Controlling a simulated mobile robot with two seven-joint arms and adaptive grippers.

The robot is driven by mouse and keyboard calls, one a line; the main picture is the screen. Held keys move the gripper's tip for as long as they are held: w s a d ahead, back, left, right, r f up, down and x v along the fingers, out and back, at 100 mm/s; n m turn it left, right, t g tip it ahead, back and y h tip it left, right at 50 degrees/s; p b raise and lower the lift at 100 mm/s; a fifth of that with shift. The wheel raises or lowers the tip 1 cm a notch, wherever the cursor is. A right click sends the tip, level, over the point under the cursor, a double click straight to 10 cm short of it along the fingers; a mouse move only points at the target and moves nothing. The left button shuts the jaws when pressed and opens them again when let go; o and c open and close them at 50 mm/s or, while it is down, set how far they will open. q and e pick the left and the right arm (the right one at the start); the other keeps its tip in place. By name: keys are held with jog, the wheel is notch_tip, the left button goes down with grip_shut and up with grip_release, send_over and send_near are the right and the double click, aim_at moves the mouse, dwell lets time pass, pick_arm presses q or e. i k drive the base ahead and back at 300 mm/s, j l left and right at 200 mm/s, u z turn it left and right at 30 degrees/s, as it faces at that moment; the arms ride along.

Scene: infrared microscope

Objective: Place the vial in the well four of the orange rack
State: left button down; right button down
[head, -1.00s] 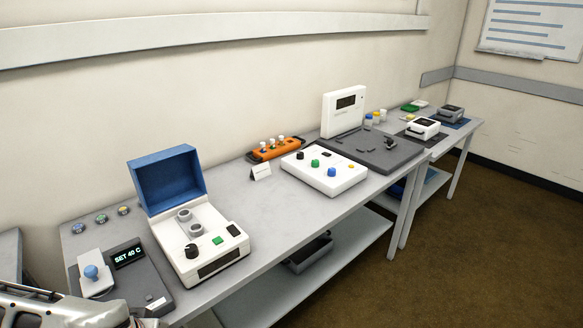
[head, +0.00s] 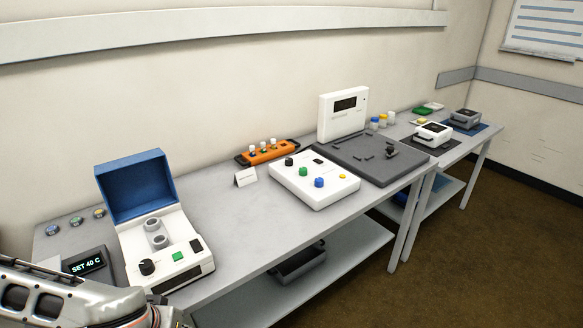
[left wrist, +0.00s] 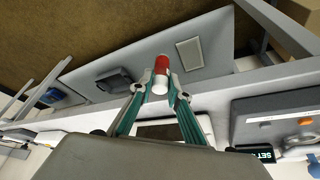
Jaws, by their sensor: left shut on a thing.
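The orange rack (head: 255,158) lies near the back of the long bench in the head view, with small white-topped vials standing in it. Its well numbers are too small to read. In the left wrist view, my left gripper (left wrist: 160,79) is shut on a vial (left wrist: 161,66) with a red part and a white end. The vial is held between the two fingertips, with the bench and floor below it. In the head view my left arm comes in at the lower left; its fingertips and the vial cannot be made out there. My right gripper is not in view.
A white heater box with an open blue lid (head: 135,185) stands at the near left. A white card (head: 245,177), a white control box (head: 314,184) and a dark instrument (head: 375,160) stand around the rack. The bench between heater and rack is clear.

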aim_at(285, 147)
jog(key=i+l, duration=0.15)
jog(key=l, duration=0.2)
jog(key=i+l, duration=0.15)
jog(key=l, duration=0.2)
jog(key=i+l, duration=0.1)
jog(key=l, duration=0.25)
jog(key=i+l, duration=0.15)
jog(key=l, duration=0.2)
jog(key=i+l+u, duration=0.1)
jog(key=l, duration=0.2)
jog(key=i+l, duration=0.2)
jog(key=l, duration=0.2)
jog(key=i+l, duration=0.1)
jog(key=l, duration=0.25)
